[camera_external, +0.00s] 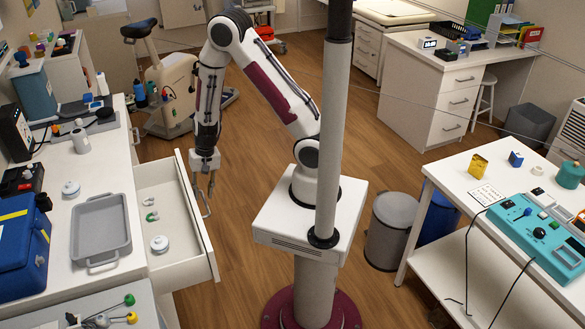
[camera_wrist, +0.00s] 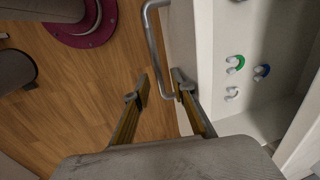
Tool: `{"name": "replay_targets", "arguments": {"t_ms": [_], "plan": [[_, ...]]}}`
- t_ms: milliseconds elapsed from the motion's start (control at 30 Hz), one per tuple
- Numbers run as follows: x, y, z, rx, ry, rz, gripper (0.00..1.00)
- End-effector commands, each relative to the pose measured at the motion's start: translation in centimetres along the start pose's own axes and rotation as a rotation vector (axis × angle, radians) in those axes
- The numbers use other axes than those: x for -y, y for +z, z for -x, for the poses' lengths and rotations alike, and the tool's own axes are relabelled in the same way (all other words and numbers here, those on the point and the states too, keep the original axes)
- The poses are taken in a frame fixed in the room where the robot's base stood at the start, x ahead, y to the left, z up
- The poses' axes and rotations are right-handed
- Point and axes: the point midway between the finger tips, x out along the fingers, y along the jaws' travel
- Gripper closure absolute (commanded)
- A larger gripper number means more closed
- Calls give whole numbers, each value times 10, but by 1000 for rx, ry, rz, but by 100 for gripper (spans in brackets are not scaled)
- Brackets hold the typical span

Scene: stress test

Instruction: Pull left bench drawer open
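The left bench drawer (camera_external: 168,207) stands pulled out from the white bench, its inside showing. Its front panel (camera_external: 200,225) faces right and carries a grey bar handle (camera_external: 206,206). My gripper (camera_external: 205,186) points down at the far part of the front panel, close to the handle. In the wrist view my gripper (camera_wrist: 162,88) has its two fingers apart. The handle (camera_wrist: 153,42) runs from the top down to near the right fingertip. I cannot tell whether a finger touches it. The drawer's inside (camera_wrist: 262,105) shows at the right in the wrist view.
Small clips (camera_external: 151,216) and a round white item (camera_external: 159,244) lie in the drawer. A grey tray (camera_external: 126,246) and a blue case (camera_external: 22,250) sit on the bench top. Open wooden floor (camera_external: 240,150) lies right of the drawer.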

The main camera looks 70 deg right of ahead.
Motion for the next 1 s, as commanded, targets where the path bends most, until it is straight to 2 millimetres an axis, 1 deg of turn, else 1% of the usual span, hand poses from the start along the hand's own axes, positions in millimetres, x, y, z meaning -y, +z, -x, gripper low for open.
{"name": "replay_targets", "arguments": {"t_ms": [67, 167, 200, 567, 1000], "plan": [[0, 0, 0, 0, 0, 0, 75], [0, 0, 0, 0, 0, 0, 99], [0, 0, 0, 0, 0, 0, 100], [-4, 0, 1, 1, 0, -2, 100], [-28, -1, 5, 1, -1, -3, 100]]}}
